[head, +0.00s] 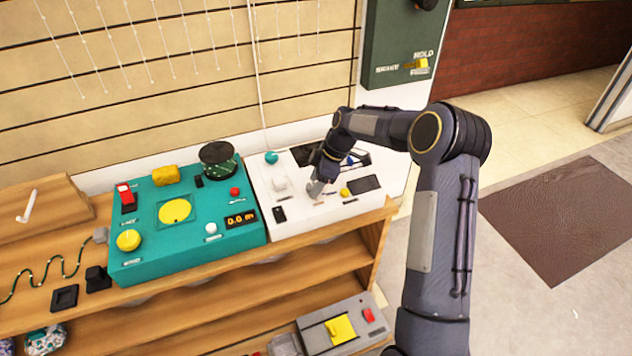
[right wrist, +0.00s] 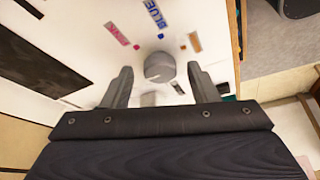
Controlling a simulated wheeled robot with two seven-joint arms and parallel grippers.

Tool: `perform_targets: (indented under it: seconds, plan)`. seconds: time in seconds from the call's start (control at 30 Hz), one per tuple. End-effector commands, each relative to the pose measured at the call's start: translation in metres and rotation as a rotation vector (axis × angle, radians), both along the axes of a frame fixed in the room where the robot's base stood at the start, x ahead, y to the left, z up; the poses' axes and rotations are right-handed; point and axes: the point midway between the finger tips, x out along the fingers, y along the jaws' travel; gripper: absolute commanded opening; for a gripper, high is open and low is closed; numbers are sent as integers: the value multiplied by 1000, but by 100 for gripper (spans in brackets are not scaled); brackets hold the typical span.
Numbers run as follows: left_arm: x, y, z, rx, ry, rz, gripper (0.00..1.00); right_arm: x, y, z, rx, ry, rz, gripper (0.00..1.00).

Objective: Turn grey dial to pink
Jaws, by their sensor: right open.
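The grey dial (right wrist: 160,67) is a round knob on a white panel (right wrist: 90,20) in the right wrist view. A pink label (right wrist: 117,34) lies to its upper left, a blue label (right wrist: 154,14) above it and an orange label (right wrist: 195,42) to its upper right. A faint light mark shows on the dial's lower left face; I cannot tell its setting for sure. My right gripper (right wrist: 159,72) is open, with one finger on each side of the dial and small gaps between. In the head view my right gripper (head: 317,188) reaches down over the white panel (head: 325,222) and hides the dial.
A teal panel (head: 140,271) with a yellow disc, knobs and a display stands left of the white one on a wooden shelf unit (head: 320,257). A slatted wall (head: 140,120) is close behind. A dark green box (head: 388,55) hangs at the upper right.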

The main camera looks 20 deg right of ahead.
Motion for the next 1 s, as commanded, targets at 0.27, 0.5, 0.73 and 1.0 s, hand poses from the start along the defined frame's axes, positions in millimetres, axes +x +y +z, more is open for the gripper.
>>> perform_targets:
  seconds: [0.27, 0.5, 0.73, 1.0]
  plan:
    - [0, 0, 0, 0, 0, 0, 86, 0, 0, 0, 0, 0, 0, 46]
    - [0, 0, 0, 0, 0, 0, 86, 0, 0, 0, 0, 0, 0, 15]
    - [0, 0, -1, 0, 0, 0, 86, 0, 0, 0, 0, 0, -10, 9]
    - [0, 0, -8, 0, 0, 0, 86, -1, 1, -1, -1, -1, -112, 9]
